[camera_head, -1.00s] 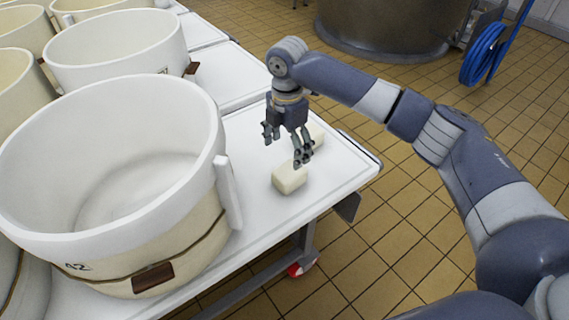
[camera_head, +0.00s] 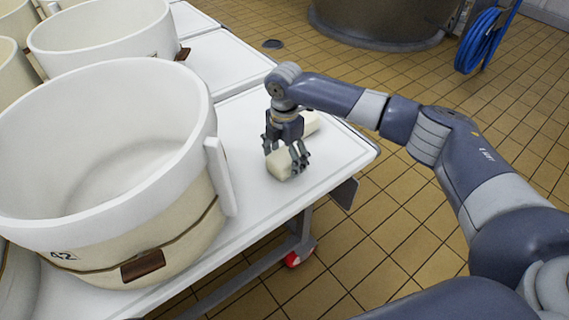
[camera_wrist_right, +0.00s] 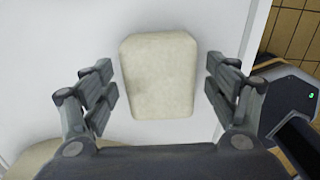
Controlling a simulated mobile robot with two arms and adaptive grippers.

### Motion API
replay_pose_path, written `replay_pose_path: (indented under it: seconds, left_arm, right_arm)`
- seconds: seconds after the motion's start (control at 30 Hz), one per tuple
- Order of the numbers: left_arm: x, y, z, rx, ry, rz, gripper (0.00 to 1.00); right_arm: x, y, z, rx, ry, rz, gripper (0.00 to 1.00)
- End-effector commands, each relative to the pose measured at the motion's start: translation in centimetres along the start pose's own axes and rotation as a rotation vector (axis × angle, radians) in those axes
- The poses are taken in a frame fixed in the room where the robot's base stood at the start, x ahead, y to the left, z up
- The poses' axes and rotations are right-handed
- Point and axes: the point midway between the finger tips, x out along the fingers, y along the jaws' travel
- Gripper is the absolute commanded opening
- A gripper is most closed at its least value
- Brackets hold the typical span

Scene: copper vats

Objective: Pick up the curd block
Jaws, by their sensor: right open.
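A pale cream curd block (camera_head: 281,166) lies on the white table (camera_head: 252,200) near its front edge. My right gripper (camera_head: 287,158) is just over it, pointing down, with its fingers spread on both sides. In the right wrist view the curd block (camera_wrist_right: 160,75) sits between the two open fingers (camera_wrist_right: 160,92), with a gap on each side. A second pale block (camera_head: 309,123) lies behind the gripper on the same table, partly hidden by it. My left gripper does not show.
A large white vat marked 42 (camera_head: 110,215) stands left of the block on the table. More vats (camera_head: 105,35) stand behind it. A round metal vessel (camera_head: 385,22) and a blue hose (camera_head: 487,40) are at the back. Tiled floor (camera_head: 365,240) lies beyond the table edge.

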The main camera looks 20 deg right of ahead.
Motion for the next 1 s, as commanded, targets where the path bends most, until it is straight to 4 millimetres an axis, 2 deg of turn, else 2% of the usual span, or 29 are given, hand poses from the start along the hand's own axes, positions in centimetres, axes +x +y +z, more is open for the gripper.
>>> replay_pose_path:
  seconds: [0.2, 0.47, 0.77, 0.87, 1.0]
  left_arm:
    - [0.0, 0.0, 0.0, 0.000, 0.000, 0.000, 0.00]
    - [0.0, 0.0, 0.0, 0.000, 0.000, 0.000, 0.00]
    - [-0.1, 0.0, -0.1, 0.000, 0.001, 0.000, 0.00]
    - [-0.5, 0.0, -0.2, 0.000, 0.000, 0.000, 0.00]
    - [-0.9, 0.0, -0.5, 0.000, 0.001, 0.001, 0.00]
  right_arm:
    - [0.0, 0.0, 0.0, -0.001, 0.000, 0.001, 0.80]
    - [0.0, 0.0, 0.0, -0.001, 0.000, 0.000, 0.22]
    - [-0.3, 0.1, 0.0, -0.001, 0.000, 0.002, 0.21]
    - [-1.4, 0.1, 0.0, 0.000, 0.001, 0.005, 0.21]
    - [-4.3, 0.1, 0.0, -0.001, 0.001, 0.005, 0.21]
